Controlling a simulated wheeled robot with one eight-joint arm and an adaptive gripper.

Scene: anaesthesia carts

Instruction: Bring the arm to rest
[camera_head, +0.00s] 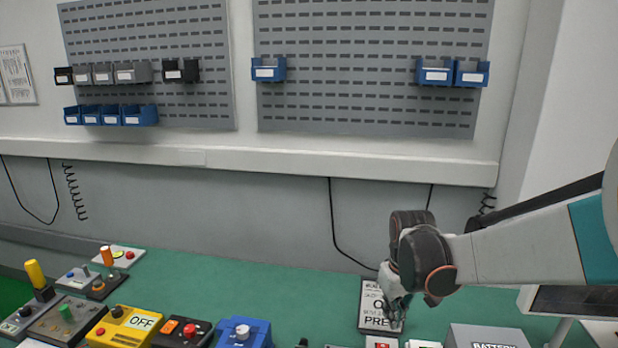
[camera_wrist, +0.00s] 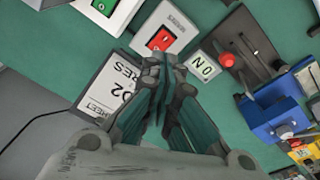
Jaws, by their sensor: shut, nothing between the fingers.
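My gripper (camera_head: 397,310) is at the right of the head view, pointing down above the green bench (camera_head: 262,284). In the wrist view my gripper (camera_wrist: 160,68) has its fingers together with nothing between them. The sign also shows in the wrist view (camera_wrist: 103,88). I cannot tell the exact gap between fingertips and sign.
Control boxes crowd the bench's left front, among them a yellow OFF box (camera_head: 122,328) and a blue box (camera_head: 243,333). A grey battery box (camera_head: 487,337) stands at the right front. In the wrist view a red-switch box (camera_wrist: 163,36) is near the fingertips. The back middle of the bench is clear.

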